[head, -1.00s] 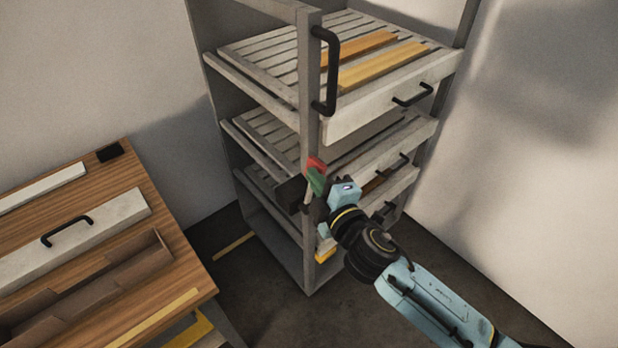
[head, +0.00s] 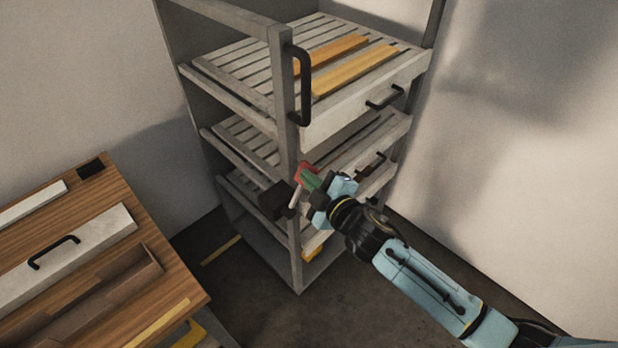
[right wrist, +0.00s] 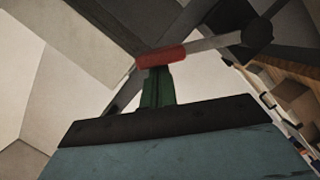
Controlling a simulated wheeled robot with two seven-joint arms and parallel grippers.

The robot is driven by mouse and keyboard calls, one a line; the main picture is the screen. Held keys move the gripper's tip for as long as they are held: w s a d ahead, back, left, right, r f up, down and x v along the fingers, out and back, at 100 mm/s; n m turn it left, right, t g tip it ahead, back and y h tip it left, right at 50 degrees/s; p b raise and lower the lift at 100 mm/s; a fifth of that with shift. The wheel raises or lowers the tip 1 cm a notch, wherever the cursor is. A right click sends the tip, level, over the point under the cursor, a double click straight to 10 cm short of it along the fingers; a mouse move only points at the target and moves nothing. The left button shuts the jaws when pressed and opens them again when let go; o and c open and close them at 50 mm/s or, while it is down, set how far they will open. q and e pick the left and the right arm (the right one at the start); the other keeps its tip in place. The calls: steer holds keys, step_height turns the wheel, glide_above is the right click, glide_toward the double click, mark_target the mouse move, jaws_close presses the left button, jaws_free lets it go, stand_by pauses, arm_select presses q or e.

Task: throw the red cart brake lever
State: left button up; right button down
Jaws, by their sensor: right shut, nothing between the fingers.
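The brake lever is on the near post of the grey cart (head: 283,75). Its red grip (head: 303,171) tops a pale rod (head: 295,196) that rises from a dark pivot block (head: 274,201). The lever leans up and to the right in the head view. My right gripper (head: 311,181) has green fingers, shut and empty, right beside the red grip. In the right wrist view the red grip (right wrist: 160,55) lies across the tips of the green fingers (right wrist: 155,86); whether they touch is hard to tell. My left gripper is out of view.
The cart's slatted shelves hold orange-brown boards (head: 350,72) on top. A black upright handle (head: 300,85) stands above the lever on the same post. A wooden table (head: 120,195) with trays is at left. Dark floor (head: 235,285) lies open between them.

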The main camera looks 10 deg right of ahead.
steer(key=p, duration=0.2)
glide_toward(301, 183)
steer(key=s+a+r, duration=0.1)
steer(key=s+r, duration=0.3)
steer(key=r, duration=0.1)
steer(key=shift+r, duration=0.25)
